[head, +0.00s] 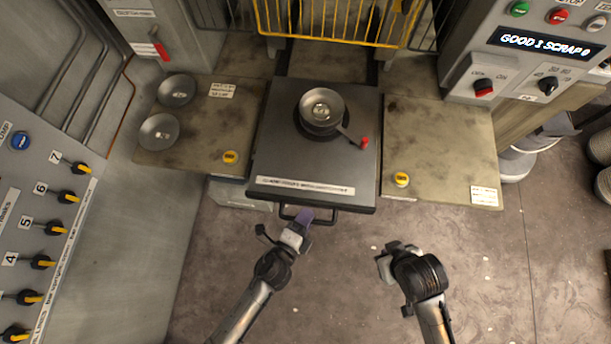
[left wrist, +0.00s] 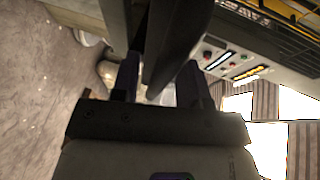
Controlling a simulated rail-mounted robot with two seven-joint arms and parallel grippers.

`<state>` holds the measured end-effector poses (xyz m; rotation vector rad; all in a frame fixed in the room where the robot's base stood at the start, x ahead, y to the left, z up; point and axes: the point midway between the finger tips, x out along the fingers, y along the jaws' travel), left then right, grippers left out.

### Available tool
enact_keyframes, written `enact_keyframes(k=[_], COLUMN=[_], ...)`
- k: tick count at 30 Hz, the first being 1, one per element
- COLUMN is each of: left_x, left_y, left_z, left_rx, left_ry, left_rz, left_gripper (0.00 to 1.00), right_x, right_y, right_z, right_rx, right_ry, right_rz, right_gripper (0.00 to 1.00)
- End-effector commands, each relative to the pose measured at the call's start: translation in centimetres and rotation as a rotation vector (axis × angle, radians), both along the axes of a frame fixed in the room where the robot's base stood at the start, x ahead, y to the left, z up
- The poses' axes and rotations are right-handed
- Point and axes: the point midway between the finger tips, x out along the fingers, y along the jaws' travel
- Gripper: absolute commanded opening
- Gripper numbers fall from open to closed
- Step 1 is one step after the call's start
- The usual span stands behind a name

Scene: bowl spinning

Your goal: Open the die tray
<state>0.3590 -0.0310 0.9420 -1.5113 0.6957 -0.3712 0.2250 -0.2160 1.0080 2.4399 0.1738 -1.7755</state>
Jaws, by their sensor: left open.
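The die tray (head: 270,145) is a dark grey square plate with a label strip along its front edge, between two tan tables. A black bar handle (head: 327,221) sticks out from its front. A round metal bowl-like piece (head: 321,107) with a red-tipped lever (head: 363,142) sits on top.
Two grey bowls (head: 158,132) rest on the left table (head: 205,145). Yellow buttons sit on the left table and the right table (head: 440,140). A yellow wire guard (head: 330,38) stands behind the tray. The floor (head: 340,290) in front is clear.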

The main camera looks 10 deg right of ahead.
Motion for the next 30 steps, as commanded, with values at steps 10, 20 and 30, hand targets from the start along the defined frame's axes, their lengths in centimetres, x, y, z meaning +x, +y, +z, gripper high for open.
enact_keyframes(k=[10,20,30], left_x=[-1.6,-6.6,-9.9], left_y=[1.3,5.4,8.1], left_z=[0.2,1.4,2.3], left_rx=[0.002,0.002,0.000], left_ry=[0.002,0.004,0.001], left_rz=[0.000,-0.001,0.000], left_gripper=[0.41,0.41,0.41], right_x=[0.0,0.0,0.0], right_y=[-0.1,-0.3,-0.2], right_z=[-0.1,-0.6,-1.0], right_rx=[-0.003,-0.011,-0.008], right_ry=[0.001,0.000,0.000], right_rz=[0.001,0.007,0.005], right_gripper=[0.00,0.00,0.00])
